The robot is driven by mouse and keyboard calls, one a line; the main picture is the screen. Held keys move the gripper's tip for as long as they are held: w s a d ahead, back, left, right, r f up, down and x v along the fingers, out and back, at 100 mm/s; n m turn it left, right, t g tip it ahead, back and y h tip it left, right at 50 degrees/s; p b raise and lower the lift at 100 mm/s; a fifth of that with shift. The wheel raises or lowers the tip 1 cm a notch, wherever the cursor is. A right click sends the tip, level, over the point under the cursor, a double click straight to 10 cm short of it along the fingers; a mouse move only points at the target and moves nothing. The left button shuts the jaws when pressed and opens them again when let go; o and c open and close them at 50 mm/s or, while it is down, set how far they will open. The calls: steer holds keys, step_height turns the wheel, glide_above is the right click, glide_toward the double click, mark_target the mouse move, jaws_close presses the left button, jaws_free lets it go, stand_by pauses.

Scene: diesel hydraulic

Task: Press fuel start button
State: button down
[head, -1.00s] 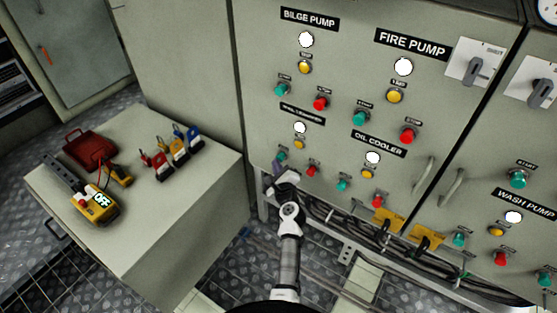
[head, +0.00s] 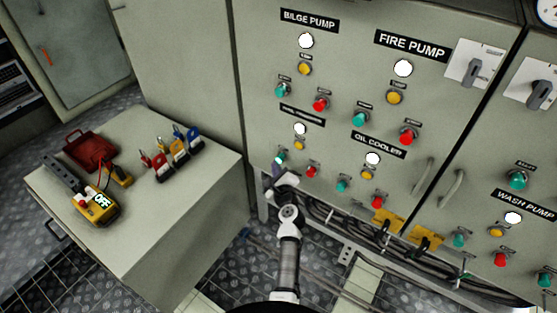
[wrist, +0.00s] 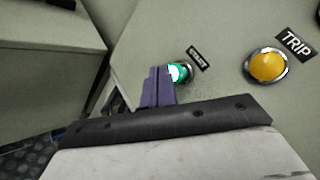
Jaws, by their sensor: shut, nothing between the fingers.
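A green start button (head: 281,156) sits at the lower left of the grey panel, under a black label (head: 302,115) too blurred to read. In the wrist view the green button (wrist: 180,72) shows beside a "START" label, with a bright patch on its left side. My gripper (head: 277,167) is just below the button in the head view. In the wrist view its purple fingers (wrist: 158,84) are shut with nothing between them. Their tips overlap the button's left edge; I cannot tell whether they touch it.
A yellow trip button (wrist: 267,66) lies to the right of the green one. A red button (head: 311,171) and other coloured pump buttons fill the panel. A grey cabinet (head: 130,245) with tools stands to the left. Cables (head: 350,222) run below the panel.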

steer(key=shift+s+a, duration=0.25)
steer(key=shift+s, duration=0.05)
steer(key=shift+s+a+p, duration=0.4)
steer(key=shift+s+a, duration=0.35)
steer(key=shift+s, duration=0.3)
steer(key=shift+s+a+p, duration=0.4)
steer(key=shift+s+a, duration=0.35)
steer(key=shift+s, duration=0.25)
